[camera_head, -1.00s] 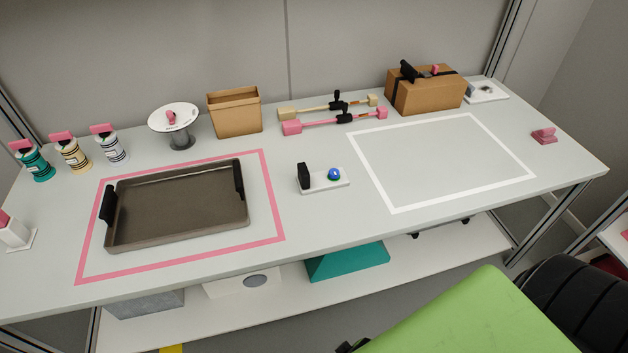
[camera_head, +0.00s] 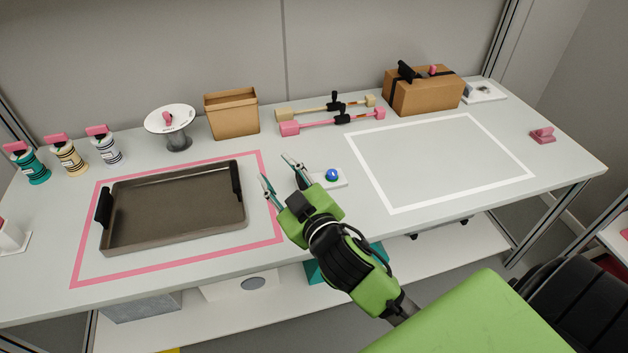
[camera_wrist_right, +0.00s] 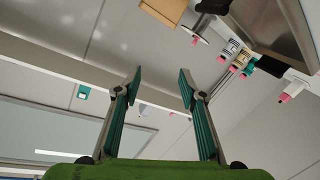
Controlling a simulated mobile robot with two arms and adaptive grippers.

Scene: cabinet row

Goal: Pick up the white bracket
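A white upright piece on a white base (camera_head: 14,240), with pink on it, stands at the left edge of the table and is partly cut off in the head view. It looks most like the white bracket. It seems to show also at the right of the wrist view (camera_wrist_right: 298,82). My right gripper (camera_head: 278,172) is open and empty above the table between the tray and the small white plate, far to the right of that piece. Its two spread fingers show in the wrist view (camera_wrist_right: 160,76) with nothing between them. My left gripper is not in view.
A dark tray (camera_head: 235,213) lies inside a pink outline. Behind are several bottles (camera_head: 70,160), a round white stand (camera_head: 170,118) and a cardboard bin (camera_head: 232,116). A white plate with a blue ball (camera_head: 341,183) is beside my gripper. The white-outlined area (camera_head: 440,160) is clear.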

